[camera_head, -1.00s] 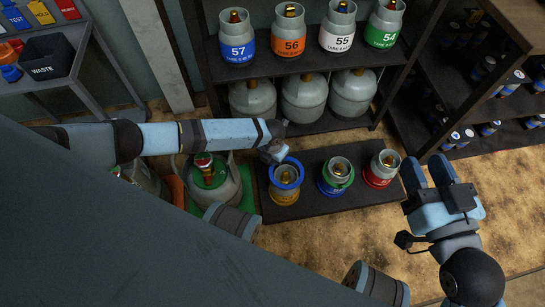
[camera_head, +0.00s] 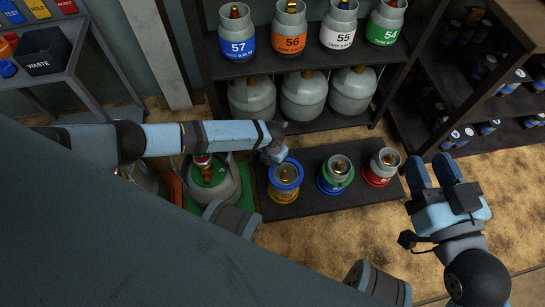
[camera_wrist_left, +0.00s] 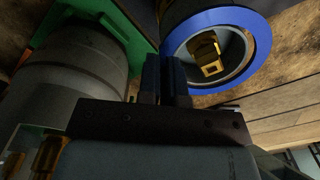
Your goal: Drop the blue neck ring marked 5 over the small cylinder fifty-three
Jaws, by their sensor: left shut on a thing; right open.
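The blue ring (camera_head: 287,186) encircles the top of a small grey cylinder with a yellow-orange band (camera_head: 284,196), the leftmost of three on a low dark platform. In the left wrist view, the ring (camera_wrist_left: 263,42) surrounds the cylinder's rim and brass valve (camera_wrist_left: 208,55). Whether it rests there is unclear. My right gripper (camera_head: 446,171) is open and empty, right of the platform. The ring's mark and the cylinder's number are not readable.
Beside it stand a blue-banded cylinder with a green ring (camera_head: 336,174) and a red-banded cylinder (camera_head: 381,167). A larger green-collared cylinder (camera_head: 212,178) stands left. A shelf (camera_head: 300,63) with numbered cylinders rises behind. The platform's front strip (camera_head: 340,203) is bare.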

